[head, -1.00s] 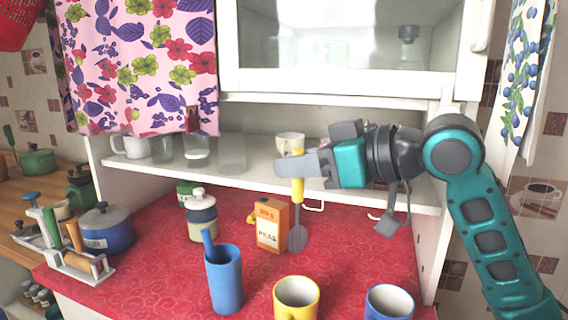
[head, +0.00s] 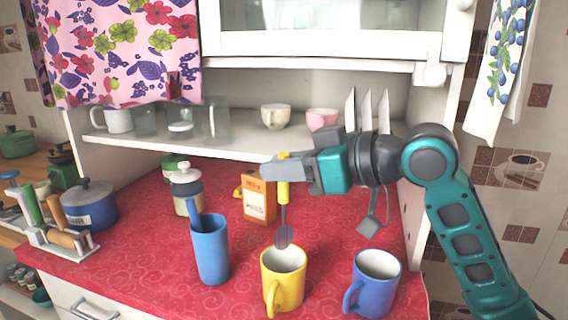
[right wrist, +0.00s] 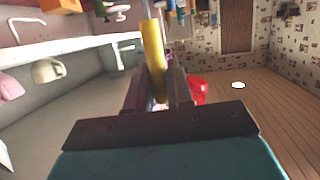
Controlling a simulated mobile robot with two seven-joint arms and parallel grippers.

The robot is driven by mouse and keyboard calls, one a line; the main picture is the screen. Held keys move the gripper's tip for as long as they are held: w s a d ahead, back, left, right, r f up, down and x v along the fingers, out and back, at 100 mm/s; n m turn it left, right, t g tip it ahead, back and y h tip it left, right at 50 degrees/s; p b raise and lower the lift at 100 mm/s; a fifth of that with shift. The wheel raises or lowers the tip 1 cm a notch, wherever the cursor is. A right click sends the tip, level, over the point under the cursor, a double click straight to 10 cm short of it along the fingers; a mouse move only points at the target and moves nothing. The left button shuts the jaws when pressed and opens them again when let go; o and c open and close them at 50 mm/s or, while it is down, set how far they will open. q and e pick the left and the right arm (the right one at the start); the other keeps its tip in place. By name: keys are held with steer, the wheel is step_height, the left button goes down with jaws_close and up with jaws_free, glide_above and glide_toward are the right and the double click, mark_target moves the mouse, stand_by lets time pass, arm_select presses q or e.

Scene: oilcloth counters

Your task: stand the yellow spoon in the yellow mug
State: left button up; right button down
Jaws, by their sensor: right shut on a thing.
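The yellow mug (head: 283,285) stands on the red counter near its front edge, its opening up and its handle toward me. My right gripper (head: 282,166) is shut on the yellow handle of the spoon (head: 283,190). The spoon hangs upright with its grey bowl down, and the bowl overlaps the mug's opening in the head view. I cannot tell whether the bowl is above the rim or just inside it. In the right wrist view the yellow handle (right wrist: 154,52) is between the fingers. My left gripper is not in view.
A blue mug (head: 376,281) stands right of the yellow mug, and a tall blue cup (head: 210,252) stands left. An orange box (head: 258,198) and a lidded jar (head: 187,190) are behind. A shelf (head: 240,146) with cups is at the back.

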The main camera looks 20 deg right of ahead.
mark_target(285, 206)
steer(key=shift+f+b, duration=1.8)
steer(key=shift+f, duration=1.6)
steer(key=c, duration=0.9)
jaws_free()
steer(key=b+v, duration=0.1)
steer(key=v, duration=1.2)
steer(key=shift+f, duration=0.1)
